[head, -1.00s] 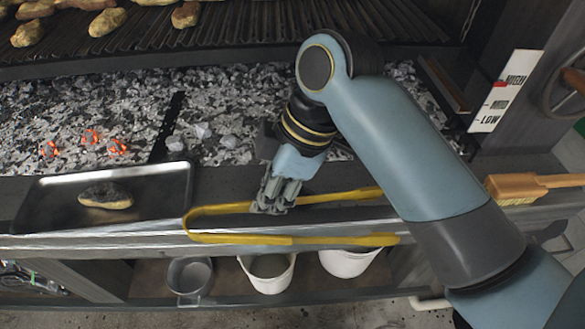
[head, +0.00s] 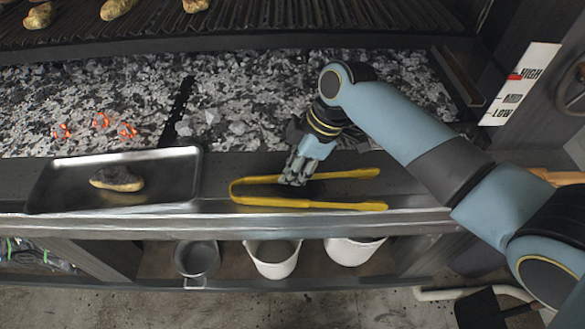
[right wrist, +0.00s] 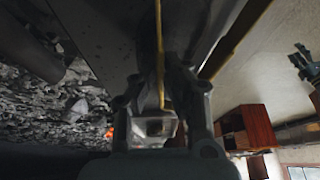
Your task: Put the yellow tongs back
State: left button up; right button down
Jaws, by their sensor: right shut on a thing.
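The yellow tongs (head: 340,174) lie lengthwise along the front ledge in the head view, bend to the left and two arms to the right. My right gripper (head: 293,178) is shut on the back arm of the tongs, near the bend. I cannot tell whether the tongs touch the ledge or are just above it. In the right wrist view a yellow bar of the tongs (right wrist: 160,55) runs between the fingers of my right gripper (right wrist: 162,100). My left gripper does not show in the head view.
A metal tray (head: 165,162) with a charred potato-like item (head: 116,179) sits left of the tongs. The ember bed (head: 245,90) lies behind the ledge. White buckets (head: 273,262) and a metal pot (head: 197,260) stand below. An orange-brown brush handle (head: 565,177) shows at far right.

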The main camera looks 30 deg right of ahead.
jog(key=c, duration=1.8)
grip_release()
jog(key=shift+f, duration=0.15)
jog(key=shift+c, duration=0.2)
jog(key=o, duration=0.4)
jog(key=shift+r, duration=0.35)
jog(key=v, duration=1.1)
jog(key=shift+d+r, duration=0.2)
jog(key=shift+r, duration=0.1)
